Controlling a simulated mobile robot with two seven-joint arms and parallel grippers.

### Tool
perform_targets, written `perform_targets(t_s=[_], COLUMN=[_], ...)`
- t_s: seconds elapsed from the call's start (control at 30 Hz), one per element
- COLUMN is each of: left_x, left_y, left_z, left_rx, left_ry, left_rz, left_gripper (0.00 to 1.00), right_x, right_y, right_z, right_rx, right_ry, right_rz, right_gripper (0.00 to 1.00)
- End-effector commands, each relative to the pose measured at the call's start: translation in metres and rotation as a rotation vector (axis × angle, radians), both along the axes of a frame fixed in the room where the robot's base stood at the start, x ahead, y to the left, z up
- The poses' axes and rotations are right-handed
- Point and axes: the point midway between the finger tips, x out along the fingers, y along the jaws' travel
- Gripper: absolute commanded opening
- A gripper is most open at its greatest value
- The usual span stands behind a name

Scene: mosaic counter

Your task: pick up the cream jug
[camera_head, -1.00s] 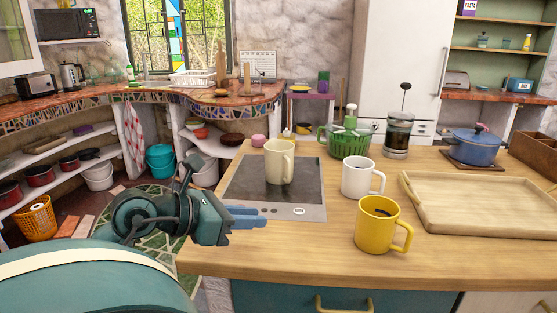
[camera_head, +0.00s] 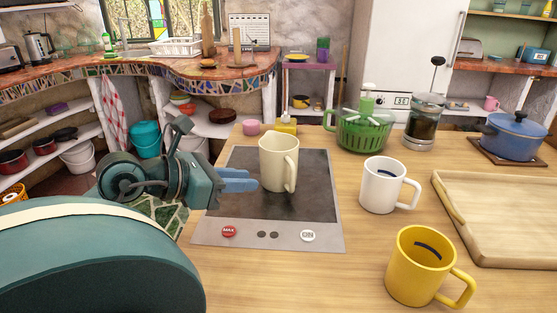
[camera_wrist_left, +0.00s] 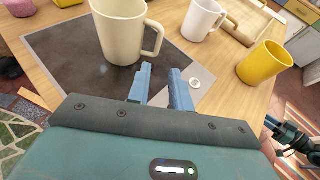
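The cream jug (camera_head: 272,164) stands upright on the dark hob, its handle toward the front right. In the left wrist view the jug (camera_wrist_left: 117,32) stands beyond the fingertips, with its handle to the right. My left gripper (camera_head: 256,180) is just left of the jug in the head view and looks apart from it. In the wrist view the left gripper's two blue fingers (camera_wrist_left: 160,72) have an empty gap between them. A dark part at the right edge of the wrist view seems to be my right arm; its fingers are not clear.
The hob (camera_head: 240,213) lies under the jug. A white mug (camera_head: 379,187) and a yellow mug (camera_head: 418,270) stand to its right. A wooden tray (camera_head: 510,255) lies farther right. A green basket (camera_head: 362,133) and a French press (camera_head: 424,125) stand behind.

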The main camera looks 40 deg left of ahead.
Motion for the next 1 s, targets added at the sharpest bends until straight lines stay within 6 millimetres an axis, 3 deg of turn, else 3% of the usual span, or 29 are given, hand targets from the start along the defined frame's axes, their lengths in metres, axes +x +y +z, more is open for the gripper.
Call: perform_targets(t_s=[0.13, 0.43, 0.77, 1.0], left_x=[0.011, 0.058, 0.078, 0.109], left_y=[-0.003, -0.013, -0.017, -0.021], left_z=[-0.007, -0.024, -0.032, -0.043], left_rx=[0.002, 0.000, 0.001, -0.001], left_ry=[0.000, 0.000, 0.000, -0.001], left_rz=[-0.004, -0.002, 0.000, -0.001], left_gripper=[0.21, 0.21, 0.21, 0.21], right_x=[-0.001, -0.002, -0.002, -0.003], right_y=[-0.002, -0.004, -0.004, -0.003], right_z=[-0.002, 0.002, 0.002, 0.001], right_rx=[-0.001, -0.004, -0.003, -0.002], right_ry=[-0.015, -0.033, -0.031, -0.019], right_rz=[-0.004, -0.009, -0.008, -0.006], right_gripper=[0.36, 0.36, 0.36, 0.36])
